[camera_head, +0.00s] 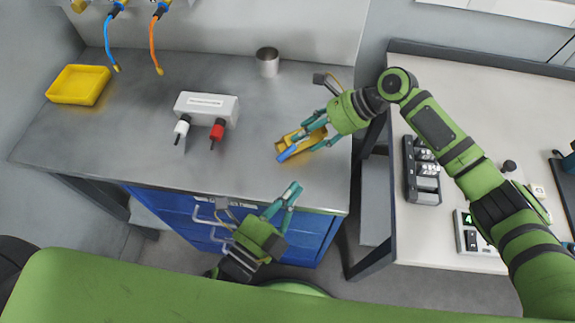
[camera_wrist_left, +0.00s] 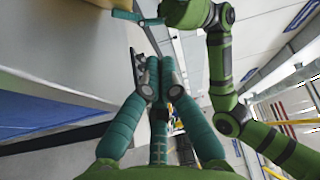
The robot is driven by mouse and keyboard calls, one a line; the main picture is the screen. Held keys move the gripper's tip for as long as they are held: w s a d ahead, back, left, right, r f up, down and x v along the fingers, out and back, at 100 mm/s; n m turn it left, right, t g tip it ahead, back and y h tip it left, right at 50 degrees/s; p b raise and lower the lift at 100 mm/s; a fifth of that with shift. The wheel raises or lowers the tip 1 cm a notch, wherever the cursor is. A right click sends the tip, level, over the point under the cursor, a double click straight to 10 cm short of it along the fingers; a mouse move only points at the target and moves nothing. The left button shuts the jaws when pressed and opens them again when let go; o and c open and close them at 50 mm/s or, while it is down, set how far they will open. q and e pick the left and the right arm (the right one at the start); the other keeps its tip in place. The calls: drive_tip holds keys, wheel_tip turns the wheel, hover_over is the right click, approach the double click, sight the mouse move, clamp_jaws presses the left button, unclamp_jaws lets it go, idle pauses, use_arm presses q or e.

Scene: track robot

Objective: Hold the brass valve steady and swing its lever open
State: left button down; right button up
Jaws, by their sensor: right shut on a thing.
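The brass valve (camera_head: 311,141) is at the right front of the grey bench, a yellow-brass piece partly hidden by fingers. Its blue lever (camera_head: 289,154) points toward the front left. My right gripper (camera_head: 303,137) is shut on the valve from the right. It also shows at the top of the left wrist view (camera_wrist_left: 145,17). My left gripper (camera_head: 295,187) is in front of the bench edge, below and apart from the valve and lever. Its teal fingers come together at the tips, with nothing held. They also show in the left wrist view (camera_wrist_left: 155,72).
A white box (camera_head: 207,108) with white and red plugs stands left of the valve. A metal cup (camera_head: 267,62) and a yellow tray (camera_head: 78,85) are farther back. Blue drawers (camera_head: 180,214) lie under the bench. The bench surface between box and valve is clear.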

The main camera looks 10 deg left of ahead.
sight(292, 149)
use_arm(q)
drive_tip(key=x, duration=0.4)
drive_tip(key=shift+w+a+f, duration=0.25)
drive_tip(key=shift+w+a, duration=0.45)
drive_tip(key=shift+a, duration=0.35)
drive_tip(key=shift+w+a, duration=0.35)
drive_tip(key=shift+a, duration=0.25)
